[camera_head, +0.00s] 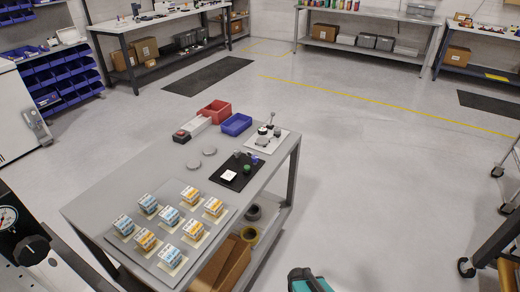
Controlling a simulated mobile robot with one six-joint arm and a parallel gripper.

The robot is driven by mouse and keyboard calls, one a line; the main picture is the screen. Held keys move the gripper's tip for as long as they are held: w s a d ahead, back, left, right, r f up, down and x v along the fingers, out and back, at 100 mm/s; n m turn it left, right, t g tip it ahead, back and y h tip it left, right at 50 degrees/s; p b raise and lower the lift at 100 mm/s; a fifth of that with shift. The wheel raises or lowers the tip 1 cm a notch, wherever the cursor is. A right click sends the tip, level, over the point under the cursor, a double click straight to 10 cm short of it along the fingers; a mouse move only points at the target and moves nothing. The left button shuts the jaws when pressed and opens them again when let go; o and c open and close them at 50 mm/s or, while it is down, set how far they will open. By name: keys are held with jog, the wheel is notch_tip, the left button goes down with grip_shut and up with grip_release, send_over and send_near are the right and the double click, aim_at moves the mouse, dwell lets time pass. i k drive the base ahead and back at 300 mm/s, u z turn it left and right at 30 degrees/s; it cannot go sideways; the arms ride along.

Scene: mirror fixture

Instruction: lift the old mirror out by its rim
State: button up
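The grey workbench (150,178) stands in the middle of the view. A pale plate (284,141) at its far right corner carries a small fixture (263,134) with dark and metallic parts and a thin upright piece. This may be the mirror fixture, but it is too small to tell a mirror or its rim. Two flat round grey discs (209,151) (194,165) lie apart near the bench's middle; I cannot tell whether either is a mirror.
A black mat (227,178) holds a white square and small parts. Red (220,107) and blue (236,124) bins and a red-topped device (181,136) stand at the far edge. Several small cartons stand on a near tray (219,233). Floor right of the bench is open.

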aim_at(262, 141)
jog(key=u, duration=0.15)
jog(key=k, duration=0.85)
jog(key=z, duration=1.45)
jog(key=i, duration=2.4)
